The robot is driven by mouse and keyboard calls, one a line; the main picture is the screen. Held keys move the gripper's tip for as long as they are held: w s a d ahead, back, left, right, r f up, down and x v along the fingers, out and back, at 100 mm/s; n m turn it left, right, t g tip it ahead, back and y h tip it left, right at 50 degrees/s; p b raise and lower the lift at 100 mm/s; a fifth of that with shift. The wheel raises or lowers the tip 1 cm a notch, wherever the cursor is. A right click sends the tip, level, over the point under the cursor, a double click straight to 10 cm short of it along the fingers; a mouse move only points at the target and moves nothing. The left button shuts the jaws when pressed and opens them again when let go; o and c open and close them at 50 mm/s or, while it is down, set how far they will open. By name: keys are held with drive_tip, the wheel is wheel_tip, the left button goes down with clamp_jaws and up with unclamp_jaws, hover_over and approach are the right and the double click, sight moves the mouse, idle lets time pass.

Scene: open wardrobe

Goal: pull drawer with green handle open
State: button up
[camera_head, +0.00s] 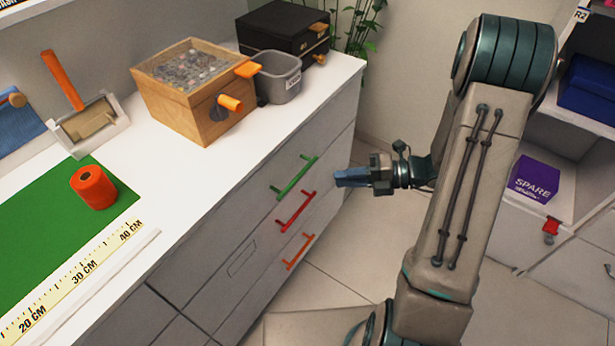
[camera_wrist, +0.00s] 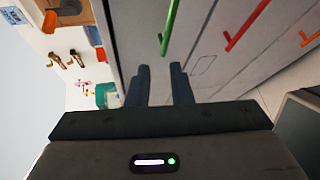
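The green handle (camera_head: 295,177) is on the top drawer of the white cabinet, and that drawer front looks flush and closed. My gripper (camera_head: 340,178) is to the right of the green handle in the head view, in front of the cabinet and apart from it. In the wrist view the green handle (camera_wrist: 170,27) stands just ahead of the fingertips. The two dark fingers of my gripper (camera_wrist: 160,67) are spread with a gap between them, and nothing is in the gap.
A red handle (camera_head: 296,210) and an orange handle (camera_head: 299,251) are on the drawers below. A wooden box (camera_head: 180,110), a grey bin (camera_head: 279,86) and a black box (camera_head: 270,30) stand on the white top. Open floor lies right of the cabinet.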

sight(299, 174)
drive_tip(key=w+a+f+m, duration=0.1)
drive_tip(key=a, duration=0.2)
drive_tip(key=w+a+f+m+t+b, duration=0.1)
drive_tip(key=w+a+f, duration=0.1)
drive_tip(key=a, duration=0.2)
drive_tip(key=w+a+f+m+t+b, duration=0.1)
drive_tip(key=w+a, duration=0.1)
drive_tip(key=a, duration=0.2)
drive_tip(key=shift+w+f, duration=0.2)
drive_tip(key=shift+f, duration=0.1)
clamp_jaws()
